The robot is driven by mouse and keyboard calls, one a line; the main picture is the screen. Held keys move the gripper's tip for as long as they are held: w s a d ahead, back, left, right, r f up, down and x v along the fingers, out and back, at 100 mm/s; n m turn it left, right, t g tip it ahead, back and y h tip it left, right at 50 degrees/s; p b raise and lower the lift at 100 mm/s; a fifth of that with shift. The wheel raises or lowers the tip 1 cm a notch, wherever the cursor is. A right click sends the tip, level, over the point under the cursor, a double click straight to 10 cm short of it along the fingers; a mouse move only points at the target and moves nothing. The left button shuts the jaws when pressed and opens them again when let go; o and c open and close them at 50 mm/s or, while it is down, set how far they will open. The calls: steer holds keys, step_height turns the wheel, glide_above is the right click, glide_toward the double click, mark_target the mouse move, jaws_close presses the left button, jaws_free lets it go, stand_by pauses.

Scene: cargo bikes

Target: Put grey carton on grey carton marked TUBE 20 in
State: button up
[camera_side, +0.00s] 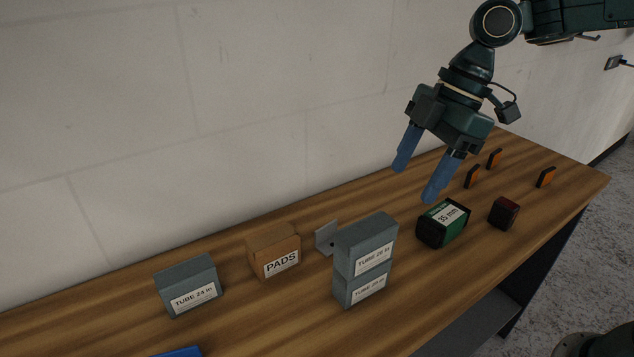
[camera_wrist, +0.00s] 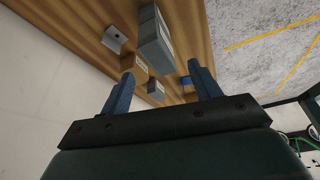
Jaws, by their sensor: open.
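Two grey cartons stand one on the other near the middle of the bench. The upper grey carton (camera_side: 366,236) has a label reading TUBE with a number I cannot read surely. It rests on the lower grey carton (camera_side: 348,292), whose TUBE label is also hard to read. The stack (camera_wrist: 153,30) also shows in the wrist view. Another grey carton (camera_side: 187,277), marked TUBE 24 in, stands apart at the left. My gripper (camera_side: 415,183) is open and empty, raised above the bench to the right of and above the stack.
A brown PADS carton (camera_side: 273,246) and a grey metal bracket (camera_side: 326,238) stand left of the stack. Right of it are a dark green 35 mm box (camera_side: 443,224), a small dark red block (camera_side: 504,213) and orange-faced pieces (camera_side: 546,177). A blue item (camera_side: 178,352) lies at front left.

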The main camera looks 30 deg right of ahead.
steer(key=s+d+m+t+h, duration=0.4)
steer(key=s+d+m, duration=0.8)
steer(key=s+m, duration=0.3)
steer(key=shift+s+d+f, duration=0.3)
steer(key=shift+s+d, duration=0.1)
steer(key=shift+s, duration=0.05)
